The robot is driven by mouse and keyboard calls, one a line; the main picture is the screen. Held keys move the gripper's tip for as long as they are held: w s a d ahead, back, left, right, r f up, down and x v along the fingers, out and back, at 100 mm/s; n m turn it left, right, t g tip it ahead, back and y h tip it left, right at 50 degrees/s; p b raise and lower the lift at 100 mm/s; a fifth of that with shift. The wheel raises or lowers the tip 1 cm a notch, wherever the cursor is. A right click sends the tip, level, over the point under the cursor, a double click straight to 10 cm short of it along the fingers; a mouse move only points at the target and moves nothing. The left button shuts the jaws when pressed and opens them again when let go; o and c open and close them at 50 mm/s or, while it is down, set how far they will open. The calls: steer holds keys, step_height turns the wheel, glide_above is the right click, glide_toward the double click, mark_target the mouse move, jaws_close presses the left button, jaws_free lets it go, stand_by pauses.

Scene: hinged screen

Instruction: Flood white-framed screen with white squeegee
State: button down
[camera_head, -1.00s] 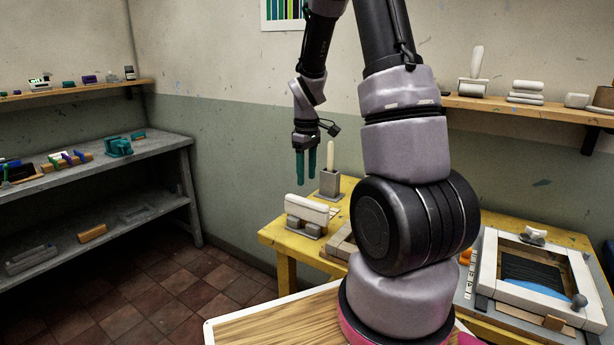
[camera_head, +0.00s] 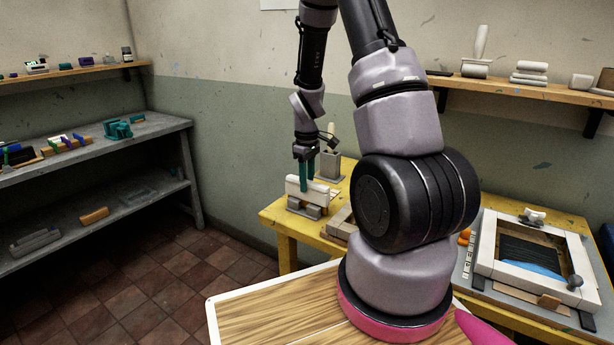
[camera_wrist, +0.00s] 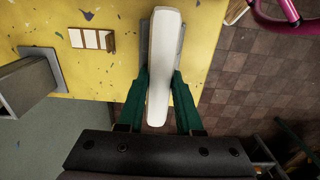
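The white squeegee (camera_head: 318,189) rests on a small grey stand (camera_head: 303,208) at the near left corner of the yellow table. My gripper (camera_head: 307,175) is down at the squeegee, pointing downward. In the wrist view, its green fingers (camera_wrist: 160,88) straddle the squeegee's long white body (camera_wrist: 166,45), one on each side. The fingers look open around it; contact is not clear. The white-framed screen (camera_head: 487,242) lies at the right of the table, with a dark mesh and a blue patch near its front edge.
A grey holder (camera_head: 331,165) with a white stick stands behind the squeegee. My arm hides the middle of the yellow table (camera_head: 283,217). A grey shelf unit (camera_head: 100,150) stands at the left, and a wall shelf (camera_head: 540,92) with white items hangs at the right.

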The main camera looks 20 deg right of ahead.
steer(key=c, duration=1.3)
jaws_free()
jaws_close()
steer(key=shift+r, duration=2.5)
steer(key=shift+o, duration=0.3)
jaws_free()
jaws_close()
steer(key=shift+r, duration=0.5)
